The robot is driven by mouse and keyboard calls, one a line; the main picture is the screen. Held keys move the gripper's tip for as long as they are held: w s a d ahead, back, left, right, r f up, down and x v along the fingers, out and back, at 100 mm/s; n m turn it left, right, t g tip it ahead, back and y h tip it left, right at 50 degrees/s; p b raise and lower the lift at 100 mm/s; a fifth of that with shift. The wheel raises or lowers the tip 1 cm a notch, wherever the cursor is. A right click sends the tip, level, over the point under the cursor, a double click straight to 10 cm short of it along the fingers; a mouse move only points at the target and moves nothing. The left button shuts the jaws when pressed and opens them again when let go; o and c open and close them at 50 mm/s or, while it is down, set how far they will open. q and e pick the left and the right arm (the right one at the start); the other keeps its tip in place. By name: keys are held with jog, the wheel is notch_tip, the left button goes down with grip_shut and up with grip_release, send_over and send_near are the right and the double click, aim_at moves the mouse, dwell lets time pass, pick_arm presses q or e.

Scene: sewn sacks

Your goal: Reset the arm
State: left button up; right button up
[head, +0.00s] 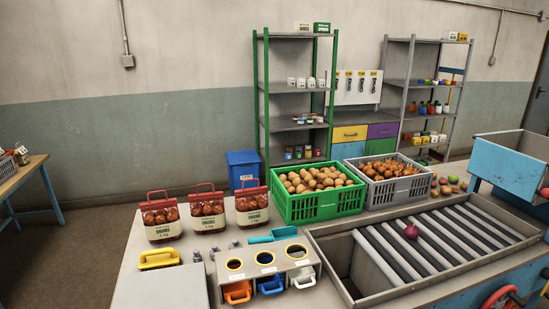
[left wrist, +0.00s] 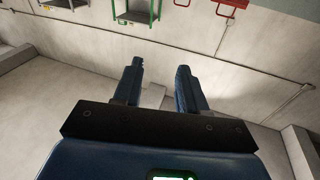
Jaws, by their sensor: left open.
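My left gripper (left wrist: 160,90) shows only in the left wrist view. Its two dark blue fingers are apart, with nothing between them. It points at a pale wall and floor, away from the worktable. A green shelf (left wrist: 137,12) and a red bracket-like thing (left wrist: 228,8) show at the top of that view. Neither arm shows in the head view, and my right gripper is in neither view.
The worktable holds red sacks of onions (head: 207,209), a green crate of potatoes (head: 316,201), a grey crate of onions (head: 393,184) and a roller tray (head: 318,238) with one red onion (head: 411,231). A yellow-handled brush (head: 159,259) lies at the front left.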

pick_arm(q)
jog(key=s+f+b, duration=0.2)
jog(key=s+f, duration=0.2)
jog(key=s, duration=0.8)
jog(key=s+f+n+g+b, duration=0.1)
jog(key=s+f+b, duration=0.1)
jog(key=s, duration=1)
jog(key=shift+s+a+f, duration=0.25)
jog(key=shift+f, duration=0.6)
